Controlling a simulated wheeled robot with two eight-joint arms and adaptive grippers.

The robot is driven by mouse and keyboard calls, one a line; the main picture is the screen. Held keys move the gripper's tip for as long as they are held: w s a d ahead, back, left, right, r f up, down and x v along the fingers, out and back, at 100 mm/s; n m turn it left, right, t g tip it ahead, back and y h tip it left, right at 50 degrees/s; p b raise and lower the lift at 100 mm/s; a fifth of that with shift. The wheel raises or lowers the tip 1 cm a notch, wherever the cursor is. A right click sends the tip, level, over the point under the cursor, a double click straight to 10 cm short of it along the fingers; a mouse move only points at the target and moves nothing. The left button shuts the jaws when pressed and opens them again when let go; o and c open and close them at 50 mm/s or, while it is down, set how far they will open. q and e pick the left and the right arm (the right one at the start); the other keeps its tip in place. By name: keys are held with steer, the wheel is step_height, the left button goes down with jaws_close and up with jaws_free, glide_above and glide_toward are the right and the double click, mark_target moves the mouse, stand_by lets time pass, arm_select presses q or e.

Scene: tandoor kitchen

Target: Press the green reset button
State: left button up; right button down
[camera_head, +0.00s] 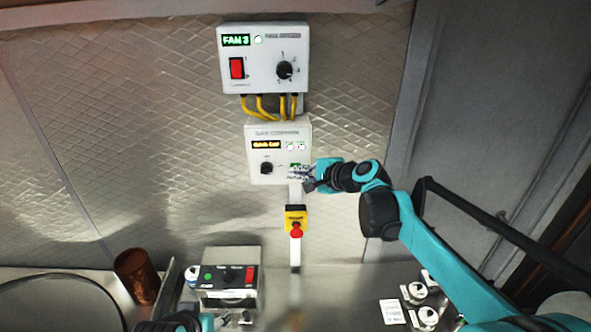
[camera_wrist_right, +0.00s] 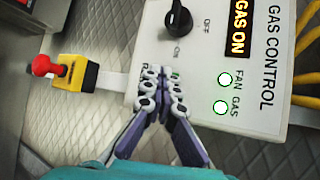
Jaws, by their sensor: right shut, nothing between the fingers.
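The white gas control box (camera_head: 254,142) hangs on the wall; in the wrist view its panel (camera_wrist_right: 205,55) reads GAS ON, with FAN and GAS lamps lit. My right gripper (camera_head: 304,178) is shut and empty, its fingertips at the panel's lower right in the head view. In the wrist view the shut fingertips (camera_wrist_right: 163,80) cover the spot beside a partly hidden label. A small bit of green (camera_wrist_right: 176,74) shows behind them, likely the reset button, mostly hidden. I cannot tell whether the tips touch it. My left gripper (camera_head: 178,322) shows only partly at the bottom edge.
The fan control box (camera_head: 262,75) hangs above, with yellow cables (camera_head: 268,106) between the boxes. A red emergency stop on a yellow housing (camera_head: 295,215) sits just below, and also shows in the wrist view (camera_wrist_right: 75,72). A small switch box (camera_head: 228,275) and copper cup (camera_head: 136,272) stand lower left.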

steer(key=shift+s, duration=0.85)
steer(key=s, duration=0.5)
steer(key=shift+p, duration=0.3)
stand_by(0.5)
